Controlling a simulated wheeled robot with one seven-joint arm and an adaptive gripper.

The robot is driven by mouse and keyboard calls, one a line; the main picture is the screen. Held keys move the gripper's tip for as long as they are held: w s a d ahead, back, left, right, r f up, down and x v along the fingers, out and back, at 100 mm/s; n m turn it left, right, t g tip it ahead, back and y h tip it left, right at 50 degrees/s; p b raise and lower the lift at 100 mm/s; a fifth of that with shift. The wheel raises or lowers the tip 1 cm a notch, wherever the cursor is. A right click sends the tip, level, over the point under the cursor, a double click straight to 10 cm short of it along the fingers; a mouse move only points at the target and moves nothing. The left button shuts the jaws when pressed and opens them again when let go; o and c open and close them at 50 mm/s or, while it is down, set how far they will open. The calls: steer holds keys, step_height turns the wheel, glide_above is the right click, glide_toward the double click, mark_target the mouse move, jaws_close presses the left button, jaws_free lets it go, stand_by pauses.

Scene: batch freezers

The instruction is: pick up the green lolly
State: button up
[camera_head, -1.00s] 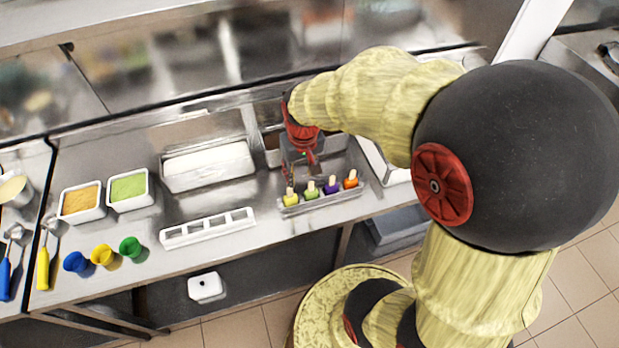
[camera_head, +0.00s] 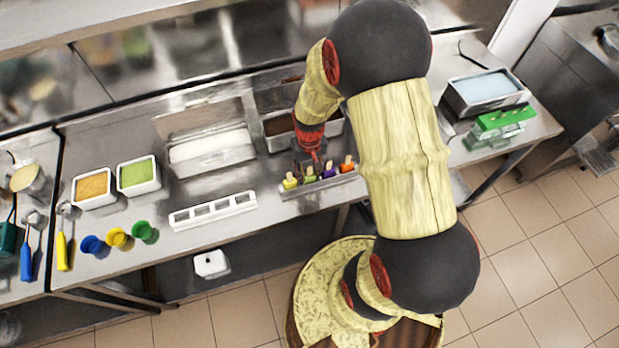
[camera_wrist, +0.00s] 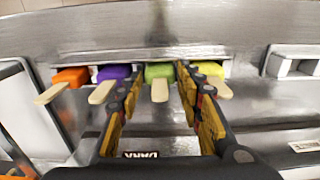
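The green lolly (camera_wrist: 160,78) lies in a metal holder (camera_wrist: 140,54), its wooden stick towards me in the wrist view. In the head view the green lolly (camera_head: 309,176) is partly hidden by my gripper. My gripper (camera_wrist: 155,72) is open, with one finger on each side of the green lolly's stick. I cannot tell whether either finger touches it. In the holder, a purple lolly (camera_wrist: 112,76) and an orange lolly (camera_wrist: 72,77) are to its left, and a yellow lolly (camera_wrist: 212,72) is to its right in the wrist view.
A white slotted holder (camera_head: 213,211) stands left of the lollies in the head view. Tubs of orange (camera_head: 92,187) and green (camera_head: 137,173) contents stand further left, with blue, yellow and green cups in front. A green box (camera_head: 505,118) is at the right.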

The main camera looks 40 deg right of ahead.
steer(key=shift+f, duration=0.65)
steer(key=shift+c, duration=0.3)
steer(key=c, duration=0.7)
steer(key=shift+o, duration=0.2)
steer(key=shift+r, duration=0.15)
steer(key=shift+w+r, duration=0.1)
steer(key=shift+r, duration=0.5)
steer(key=s+r, duration=1.2)
steer(key=s, duration=0.2)
step_height(320, 180, up, 7)
steer(key=p, duration=0.6)
steer(key=shift+d+f, duration=0.2)
steer(key=shift+d, duration=0.1)
